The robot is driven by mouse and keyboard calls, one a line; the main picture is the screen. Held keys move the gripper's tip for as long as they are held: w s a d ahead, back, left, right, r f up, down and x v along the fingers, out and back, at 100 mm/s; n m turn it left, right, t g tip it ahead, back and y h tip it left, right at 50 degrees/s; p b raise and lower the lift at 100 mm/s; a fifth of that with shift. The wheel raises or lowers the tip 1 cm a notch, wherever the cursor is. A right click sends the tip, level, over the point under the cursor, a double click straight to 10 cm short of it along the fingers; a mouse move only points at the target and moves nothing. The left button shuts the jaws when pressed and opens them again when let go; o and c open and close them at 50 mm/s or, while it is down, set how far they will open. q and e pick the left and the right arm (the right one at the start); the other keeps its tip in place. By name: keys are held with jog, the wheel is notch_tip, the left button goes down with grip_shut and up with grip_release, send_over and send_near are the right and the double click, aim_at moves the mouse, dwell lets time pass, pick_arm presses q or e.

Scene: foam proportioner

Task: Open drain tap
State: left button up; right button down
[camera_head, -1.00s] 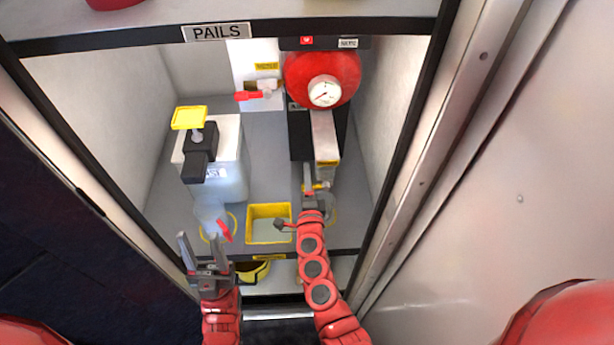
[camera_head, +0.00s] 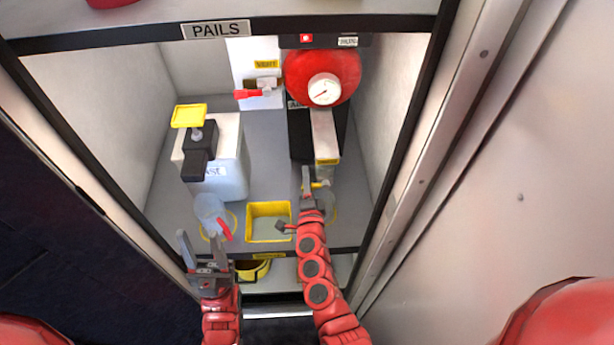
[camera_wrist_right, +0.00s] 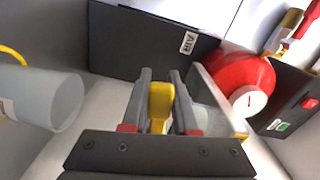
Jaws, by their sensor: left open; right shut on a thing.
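The drain tap's yellow handle (camera_wrist_right: 158,104) shows in the right wrist view, between the two fingers of my right gripper (camera_wrist_right: 157,90). The gripper is shut on it. In the head view my right gripper (camera_head: 311,188) is under the grey block (camera_head: 324,137) below the red tank (camera_head: 320,78). It hides most of the tap there, so I cannot tell how far the handle is turned. My left gripper (camera_head: 202,243) is open and empty at the front left, in front of the clear jug (camera_head: 210,213).
A yellow-rimmed tray (camera_head: 268,208) sits left of my right gripper. A white canister (camera_head: 228,165) with a yellow-topped pump stands at the left. A red-handled valve (camera_head: 250,94) is on the back panel. A black frame and side walls bound the compartment.

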aim_at(323, 186)
jog(key=shift+d+f+n+p, duration=0.55)
jog(key=shift+d+f+n, duration=0.15)
jog(key=shift+n, duration=1.85)
jog(key=shift+d+f+n+p, duration=0.6)
jog(key=shift+d+n, duration=0.25)
jog(key=shift+n, duration=1.65)
jog(key=shift+d+f+n+p, duration=0.5)
jog(key=shift+d+f+n, duration=0.25)
jog(key=shift+n, duration=1.8)
jog(key=c, duration=0.7)
grip_release()
